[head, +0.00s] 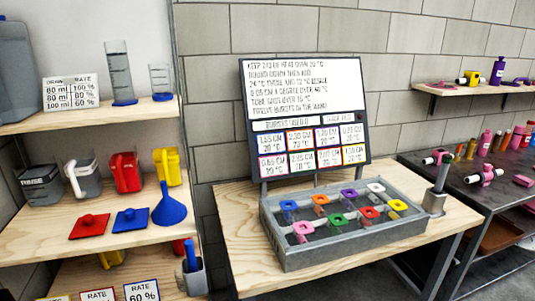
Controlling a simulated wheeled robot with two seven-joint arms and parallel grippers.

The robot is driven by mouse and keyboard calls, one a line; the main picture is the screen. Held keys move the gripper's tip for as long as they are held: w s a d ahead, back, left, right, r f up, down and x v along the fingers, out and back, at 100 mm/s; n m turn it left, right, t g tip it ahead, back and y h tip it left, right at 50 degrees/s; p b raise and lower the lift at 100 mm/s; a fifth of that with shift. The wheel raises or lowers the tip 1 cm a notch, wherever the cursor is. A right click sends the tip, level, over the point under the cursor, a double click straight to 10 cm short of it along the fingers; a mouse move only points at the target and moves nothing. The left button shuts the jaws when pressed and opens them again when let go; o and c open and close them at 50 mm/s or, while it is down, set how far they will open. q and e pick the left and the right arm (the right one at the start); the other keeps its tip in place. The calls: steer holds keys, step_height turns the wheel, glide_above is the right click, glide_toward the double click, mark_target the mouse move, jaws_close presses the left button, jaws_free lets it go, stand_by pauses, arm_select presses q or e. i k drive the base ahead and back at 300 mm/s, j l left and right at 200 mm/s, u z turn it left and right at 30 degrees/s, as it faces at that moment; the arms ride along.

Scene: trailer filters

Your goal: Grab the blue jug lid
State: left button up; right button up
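The blue jug lid (130,220) is a flat blue square with a small raised knob. It lies on the middle wooden shelf at the left in the head view, near the shelf's front edge. A similar red lid (90,226) lies just to its left. A blue funnel (169,207) stands close on its right, wide end down. Neither of my grippers shows in the head view.
Behind the lids stand a white jug (84,178), a red jug (126,172) and a yellow jug (168,166). The upper shelf (60,118) overhangs them. A table (235,215) at the right bears a grey tray (345,250) of coloured handles.

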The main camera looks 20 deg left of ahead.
mark_target(132, 219)
steer(key=u, duration=1.6)
